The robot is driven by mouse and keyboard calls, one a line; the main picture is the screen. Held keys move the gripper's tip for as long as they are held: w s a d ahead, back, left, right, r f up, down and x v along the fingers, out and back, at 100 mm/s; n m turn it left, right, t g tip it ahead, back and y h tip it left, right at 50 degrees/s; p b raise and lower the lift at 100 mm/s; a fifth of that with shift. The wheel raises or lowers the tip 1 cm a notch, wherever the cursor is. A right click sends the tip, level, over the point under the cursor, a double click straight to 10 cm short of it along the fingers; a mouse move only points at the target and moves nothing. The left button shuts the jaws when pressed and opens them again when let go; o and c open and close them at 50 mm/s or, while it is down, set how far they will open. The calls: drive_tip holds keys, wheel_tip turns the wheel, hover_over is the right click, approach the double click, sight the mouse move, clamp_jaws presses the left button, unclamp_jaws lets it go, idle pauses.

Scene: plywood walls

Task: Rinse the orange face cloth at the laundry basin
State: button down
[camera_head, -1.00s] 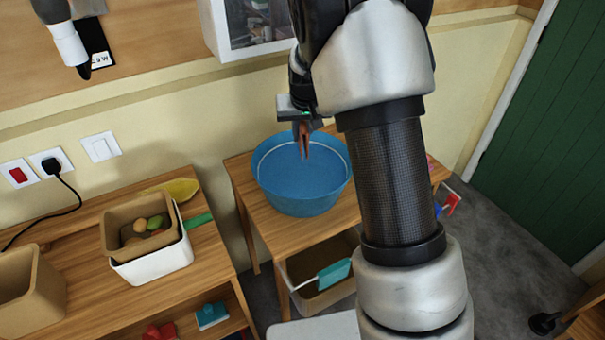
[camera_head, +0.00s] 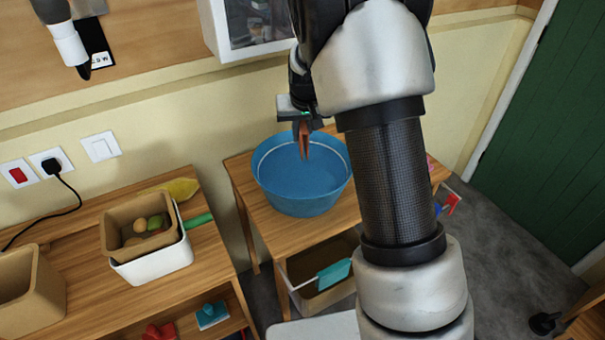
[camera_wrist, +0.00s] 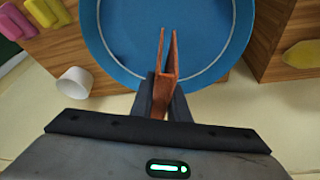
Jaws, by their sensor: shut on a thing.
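The orange face cloth (camera_head: 304,141) hangs folded from my gripper (camera_head: 301,122), over the back part of the blue laundry basin (camera_head: 300,198). My gripper is shut on the cloth. In the wrist view the cloth (camera_wrist: 166,74) shows as an orange-brown folded strip between the dark fingers (camera_wrist: 164,97), with the blue basin (camera_wrist: 110,62) beneath and around it. The basin stands on a wooden table (camera_head: 256,222). Whether the cloth's lower end touches the basin's inside or any water cannot be told.
Left of the basin, a wooden bench (camera_head: 85,290) holds a tan bin (camera_head: 112,222) with round items, in a white tub (camera_head: 160,262). A bin (camera_head: 325,295) sits under the basin's table. A wall cabinet (camera_head: 210,25) hangs above. A green door (camera_head: 550,150) is at right.

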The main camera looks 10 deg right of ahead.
drive_tip(key=shift+r, duration=0.1)
drive_tip(key=shift+r+p, duration=1.3)
drive_tip(key=shift+r, duration=0.65)
